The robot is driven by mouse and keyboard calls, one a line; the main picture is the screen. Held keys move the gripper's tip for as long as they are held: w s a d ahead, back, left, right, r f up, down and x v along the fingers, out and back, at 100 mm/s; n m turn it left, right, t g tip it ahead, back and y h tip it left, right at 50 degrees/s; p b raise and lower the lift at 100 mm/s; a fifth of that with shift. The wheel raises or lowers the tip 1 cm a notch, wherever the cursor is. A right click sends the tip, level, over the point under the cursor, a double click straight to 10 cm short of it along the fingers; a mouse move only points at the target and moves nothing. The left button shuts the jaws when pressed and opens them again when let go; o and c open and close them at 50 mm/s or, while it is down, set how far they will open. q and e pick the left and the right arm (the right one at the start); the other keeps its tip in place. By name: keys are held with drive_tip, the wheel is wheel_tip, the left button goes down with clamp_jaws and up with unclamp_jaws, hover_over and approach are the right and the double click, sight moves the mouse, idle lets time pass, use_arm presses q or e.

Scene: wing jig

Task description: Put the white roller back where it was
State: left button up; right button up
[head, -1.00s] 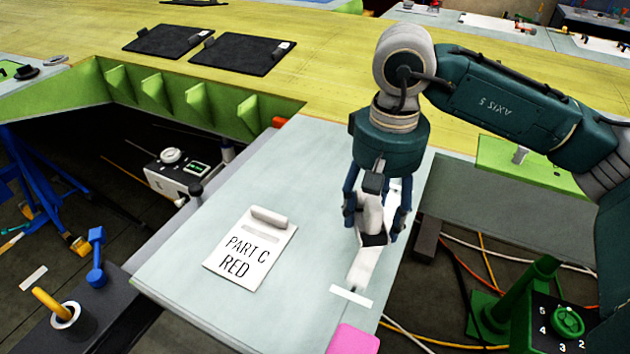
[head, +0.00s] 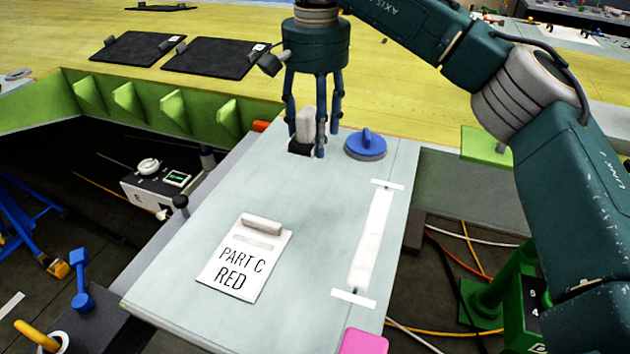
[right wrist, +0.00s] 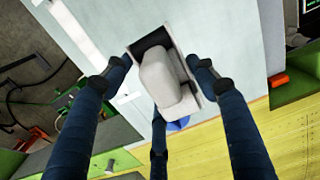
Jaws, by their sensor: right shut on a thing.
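The white roller (head: 306,124) is a pale rounded block with a dark base. It is at the back of the pale grey table, between the fingers of my right gripper (head: 314,142). In the right wrist view it shows (right wrist: 165,78) with fingers of my right gripper (right wrist: 160,80) against its two sides. The gripper is shut on it. The roller looks upright and at or close to the tabletop; I cannot tell whether it touches. My left gripper is not in view.
A blue round handled tool (head: 366,146) stands just right of the roller. A white strip (head: 371,240) with taped ends lies along the right side. The table's middle is clear.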

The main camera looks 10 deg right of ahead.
drive_tip(key=p, duration=0.2)
hover_over(316, 192)
wheel_tip(316, 192, down, 8)
drive_tip(key=shift+r, duration=0.15)
wheel_tip(316, 192, down, 4)
drive_tip(key=shift+r+p, duration=0.1)
drive_tip(key=shift+p, duration=0.35)
drive_tip(key=shift+f, duration=0.35)
drive_tip(key=shift+f, duration=0.1)
drive_tip(key=shift+f+b, duration=0.15)
drive_tip(key=shift+b, duration=0.15)
drive_tip(key=o, duration=1)
drive_tip(key=shift+r, duration=0.2)
